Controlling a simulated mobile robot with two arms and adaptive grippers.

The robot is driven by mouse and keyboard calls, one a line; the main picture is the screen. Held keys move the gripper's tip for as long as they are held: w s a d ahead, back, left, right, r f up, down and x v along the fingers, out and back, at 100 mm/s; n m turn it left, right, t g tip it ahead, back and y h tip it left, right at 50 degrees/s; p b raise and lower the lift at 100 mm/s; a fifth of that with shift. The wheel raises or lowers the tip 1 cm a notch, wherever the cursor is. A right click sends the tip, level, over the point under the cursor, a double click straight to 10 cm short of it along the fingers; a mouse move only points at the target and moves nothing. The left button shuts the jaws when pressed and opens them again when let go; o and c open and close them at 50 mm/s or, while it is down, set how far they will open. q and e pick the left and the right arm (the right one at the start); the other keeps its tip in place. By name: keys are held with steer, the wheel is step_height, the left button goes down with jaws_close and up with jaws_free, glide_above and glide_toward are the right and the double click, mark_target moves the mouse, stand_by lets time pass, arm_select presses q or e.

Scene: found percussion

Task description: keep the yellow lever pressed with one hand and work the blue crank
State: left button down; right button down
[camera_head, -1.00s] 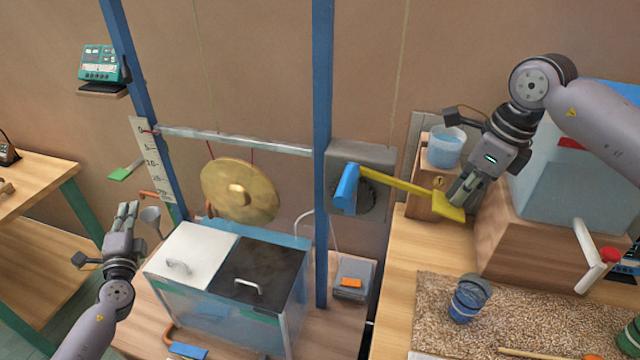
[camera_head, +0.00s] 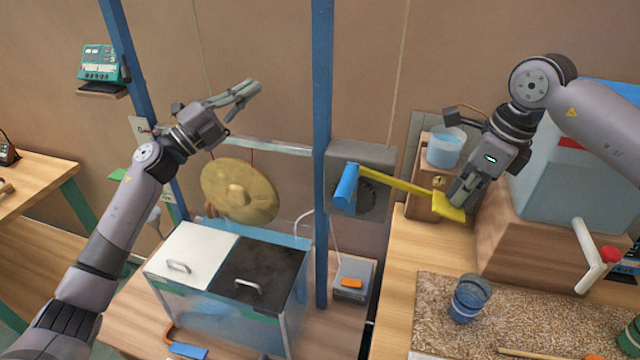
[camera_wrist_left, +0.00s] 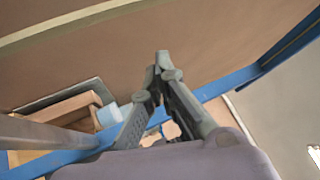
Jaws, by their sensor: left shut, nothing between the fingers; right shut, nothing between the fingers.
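The yellow lever (camera_head: 400,187) runs from the grey wheel box to a flat yellow paddle at its right end. My right gripper (camera_head: 456,200) is shut and empty, its fingertips down at the paddle; they appear to touch it. The blue crank (camera_head: 346,187) is a blue handle in front of the dark wheel on the grey box, just right of the blue post. My left gripper (camera_head: 252,92) is shut and empty, raised above the gong and left of the blue post, apart from the crank. Its closed fingers also show in the left wrist view (camera_wrist_left: 162,68).
A brass gong (camera_head: 238,192) hangs below my left gripper. The blue post (camera_head: 322,110) stands between that gripper and the crank. A lidded glass tank (camera_head: 262,310) stands below. A blue cup (camera_head: 469,300) and a pebble-filled tray (camera_head: 425,300) are at the right.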

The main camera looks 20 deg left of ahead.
arm_select(q)
steer(key=s+d+f+m+g+h, duration=0.2)
steer(key=s+d+m+g+h, duration=0.35)
steer(key=g, duration=0.25)
steer(key=m+g+h, duration=0.2)
steer(key=m+g, duration=0.4)
steer(key=g, duration=0.4)
glide_toward(345, 207)
steer(key=w+d+r, duration=0.2)
steer(key=w+d, duration=0.2)
steer(key=d, duration=0.1)
steer(key=shift+w+a+n+y, duration=0.15)
steer(key=shift+n+y, duration=0.1)
steer(key=shift+d+r+y, duration=0.1)
steer(key=shift+d+y, duration=0.25)
steer(key=shift+y, duration=0.05)
